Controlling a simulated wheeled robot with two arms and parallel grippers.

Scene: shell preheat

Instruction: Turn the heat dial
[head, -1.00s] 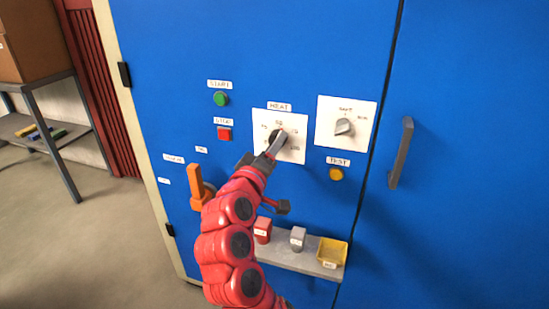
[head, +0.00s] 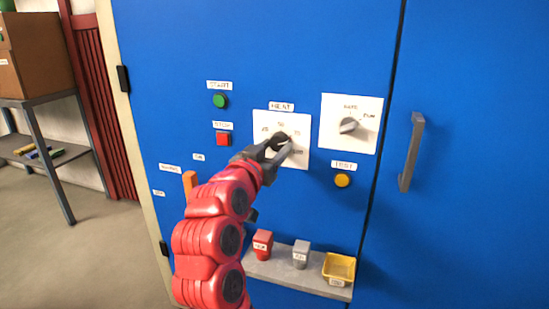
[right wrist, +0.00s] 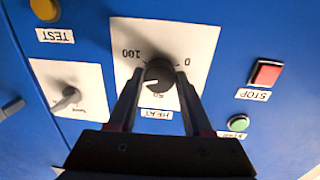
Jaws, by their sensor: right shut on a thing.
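The heat dial (head: 281,139) is a dark round knob on a white plate (head: 263,121) labelled HEAT on the blue front. It also shows in the right wrist view (right wrist: 158,72), upside down, with number marks around it. A small pale mark shows on the knob; its exact setting is hard to read. My right gripper (head: 284,147) is at the dial, its two fingers on either side of the knob and shut on it. In the right wrist view the fingertips (right wrist: 160,78) flank the knob. My left gripper is not in view.
A second plate with a grey selector knob (head: 348,125) is to the right, above a yellow TEST button (head: 342,180). A green button (head: 219,101) and red STOP button (head: 223,139) are left. An orange handle (head: 190,181), a shelf (head: 318,284) and a door handle (head: 411,152) stick out.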

